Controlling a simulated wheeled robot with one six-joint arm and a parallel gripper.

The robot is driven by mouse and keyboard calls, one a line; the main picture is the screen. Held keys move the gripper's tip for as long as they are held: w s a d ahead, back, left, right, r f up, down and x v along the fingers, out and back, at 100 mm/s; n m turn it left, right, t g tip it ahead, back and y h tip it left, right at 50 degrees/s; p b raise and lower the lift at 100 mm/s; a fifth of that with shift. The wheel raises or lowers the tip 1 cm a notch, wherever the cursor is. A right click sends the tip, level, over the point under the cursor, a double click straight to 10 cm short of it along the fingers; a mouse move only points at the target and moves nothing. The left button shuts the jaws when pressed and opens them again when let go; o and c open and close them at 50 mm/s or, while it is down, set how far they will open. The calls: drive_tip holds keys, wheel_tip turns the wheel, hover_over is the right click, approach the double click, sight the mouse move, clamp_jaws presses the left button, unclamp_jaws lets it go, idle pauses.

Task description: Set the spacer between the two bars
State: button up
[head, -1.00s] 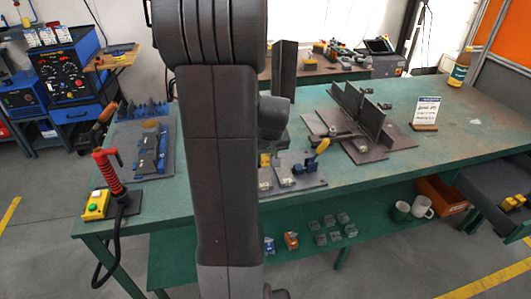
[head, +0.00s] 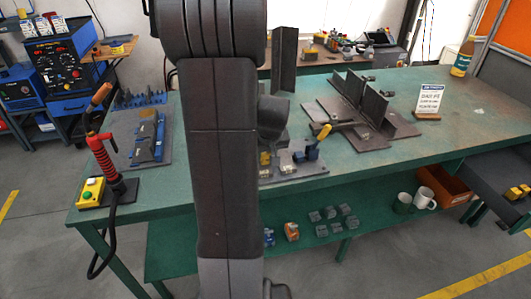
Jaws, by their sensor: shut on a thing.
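My arm stands upright across the left middle of the head view and hides part of the bench (head: 440,140). My gripper is not in view; a dark rounded part of my arm shows just right of the upright link. I cannot pick out the spacer. The two bars cannot be told for sure; two dark upright plates (head: 374,110) stand side by side on a dark flat base (head: 400,129) at the back middle of the bench.
A blue fixture (head: 148,137) and a red-handled torch (head: 103,150) stand at the bench's left. A sign (head: 430,100) and a bottle (head: 463,58) stand at right. The lower shelf (head: 385,223) holds grey blocks, mugs (head: 423,197) and an orange bin (head: 445,186). The bench's front right is clear.

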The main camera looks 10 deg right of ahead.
drive_tip(key=shift+f+b, duration=0.3)
idle(0.4)
drive_tip(key=o, duration=1)
drive_tip(key=shift+o, duration=0.2)
drive_tip(key=p+v, duration=0.1)
drive_tip(key=v, duration=1.3)
drive_tip(key=shift+w+f, duration=0.1)
drive_tip(key=shift+w, duration=0.05)
drive_tip(key=b+x, duration=0.1)
drive_tip(key=x, duration=1.2)
drive_tip(key=shift+w+f, duration=0.1)
drive_tip(key=shift+f, duration=0.3)
drive_tip(key=shift+r, duration=0.15)
